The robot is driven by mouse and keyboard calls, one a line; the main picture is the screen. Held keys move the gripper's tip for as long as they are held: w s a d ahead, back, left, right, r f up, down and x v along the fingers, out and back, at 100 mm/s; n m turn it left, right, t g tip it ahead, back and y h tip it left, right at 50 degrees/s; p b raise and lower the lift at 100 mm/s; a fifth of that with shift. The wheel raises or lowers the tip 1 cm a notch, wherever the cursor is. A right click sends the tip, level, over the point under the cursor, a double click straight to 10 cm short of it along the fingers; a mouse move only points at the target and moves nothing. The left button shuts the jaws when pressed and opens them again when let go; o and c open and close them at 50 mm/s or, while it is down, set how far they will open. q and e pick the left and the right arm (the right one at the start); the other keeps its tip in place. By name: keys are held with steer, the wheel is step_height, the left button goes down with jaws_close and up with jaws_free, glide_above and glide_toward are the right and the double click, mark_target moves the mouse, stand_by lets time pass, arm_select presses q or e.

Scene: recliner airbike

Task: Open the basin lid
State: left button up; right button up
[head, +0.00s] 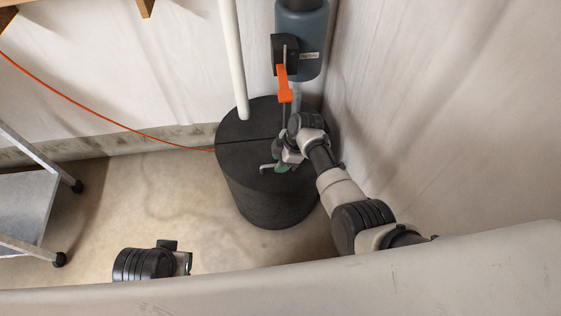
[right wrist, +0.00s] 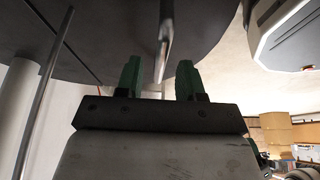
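The black round basin (head: 262,207) stands on the floor by the wall corner. Its flat black lid (head: 245,128) lies level and has a seam across it. A small metal handle (head: 265,168) shows on the near part of the lid. My right gripper (head: 281,166) is low over the lid, beside this handle. In the right wrist view, its green fingers (right wrist: 157,78) are apart, with a grey metal bar (right wrist: 165,42) between them and gaps beside it. My left gripper (head: 188,264) shows only partly at the bottom left, away from the basin; its fingers are mostly hidden.
A white pipe (head: 232,60) comes down onto the basin's far left part. A blue-grey cylinder (head: 312,40) with an orange lever (head: 284,84) stands above its back. An orange cord (head: 100,115) runs leftward. A metal cart (head: 25,205) stands at left. Floor between is clear.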

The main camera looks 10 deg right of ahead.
arm_select(q)
steer(key=shift+r, duration=0.2)
arm_select(e)
steer(key=shift+f, duration=0.1)
jaws_close()
steer(key=shift+w, duration=0.1)
